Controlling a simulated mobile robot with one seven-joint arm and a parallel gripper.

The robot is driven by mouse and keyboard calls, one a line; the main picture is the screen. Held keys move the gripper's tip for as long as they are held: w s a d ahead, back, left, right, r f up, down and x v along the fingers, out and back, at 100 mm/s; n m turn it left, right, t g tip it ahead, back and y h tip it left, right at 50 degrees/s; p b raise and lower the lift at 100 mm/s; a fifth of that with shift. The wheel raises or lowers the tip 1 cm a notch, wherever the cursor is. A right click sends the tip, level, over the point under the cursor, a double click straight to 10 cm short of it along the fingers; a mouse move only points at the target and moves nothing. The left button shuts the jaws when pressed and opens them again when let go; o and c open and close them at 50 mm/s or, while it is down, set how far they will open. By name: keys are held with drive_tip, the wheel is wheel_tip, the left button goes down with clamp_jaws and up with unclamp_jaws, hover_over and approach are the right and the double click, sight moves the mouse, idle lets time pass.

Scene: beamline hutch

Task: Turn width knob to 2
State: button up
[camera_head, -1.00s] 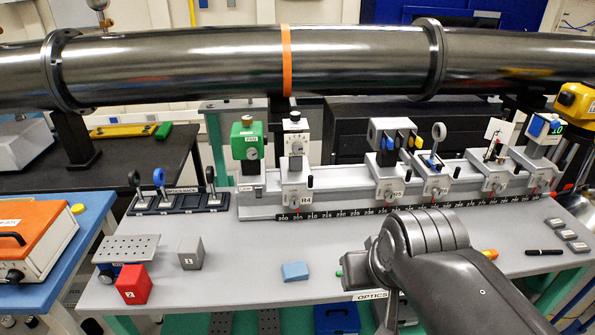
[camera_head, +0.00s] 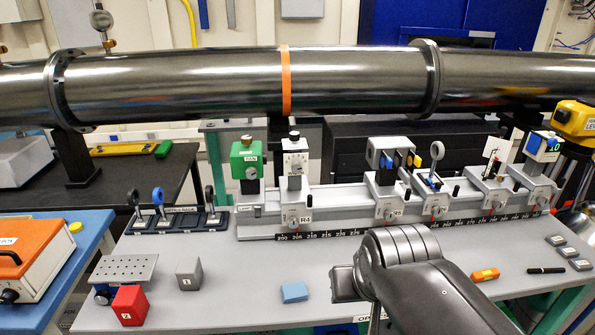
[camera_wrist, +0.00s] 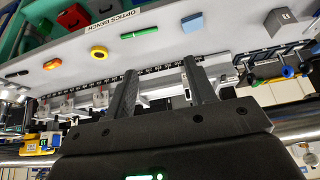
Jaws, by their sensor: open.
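A white-faced unit with a dial scale (camera_head: 295,158) stands upright on the rail carrier marked R4; its lettering is too small to read surely, but it seems to be the one with the width knob. A dark cap sits on its top. A green unit (camera_head: 246,160) with a round knob stands just left of it. My gripper shows in the wrist view (camera_wrist: 160,68) with two dark fingers apart and nothing between them. It is above the bench, apart from the units. In the head view my arm hides it.
The long rail (camera_head: 335,222) carries several optics units. A steel pipe (camera_head: 200,85) runs behind and above. A red cube (camera_head: 130,306), grey cube (camera_head: 189,274), blue block (camera_head: 294,292) and orange block (camera_head: 485,274) lie in front. The bench front has free room.

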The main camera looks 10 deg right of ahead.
drive_tip(key=w+a+f+m+y, duration=0.1)
drive_tip(key=w+a+f, duration=0.4)
drive_tip(key=w+f, duration=0.25)
drive_tip(key=w+a+f+m+y, duration=0.1)
drive_tip(key=w+a+f+m, duration=0.1)
drive_tip(key=w+a+f, duration=0.5)
drive_tip(key=w+a+f+m+t+y, duration=0.1)
drive_tip(key=w+a+f+m+y, duration=0.15)
drive_tip(key=a, duration=0.25)
drive_tip(key=w+a+f+m+t+y, duration=0.1)
drive_tip(key=w+a+m+t+y, duration=0.15)
drive_tip(key=w+a, duration=0.2)
wheel_tip(320, 180, up, 3)
drive_tip(key=w+a+m+t+y, duration=0.1)
drive_tip(key=w+a+m+t, duration=0.1)
drive_tip(key=m, duration=0.3)
drive_tip(key=m+t+h, duration=0.7)
drive_tip(key=m+h, duration=0.1)
drive_tip(key=m, duration=1.2)
approach(297, 169)
drive_tip(key=w, duration=0.9)
drive_tip(key=shift+w+r, duration=0.15)
drive_tip(key=shift+r, duration=0.1)
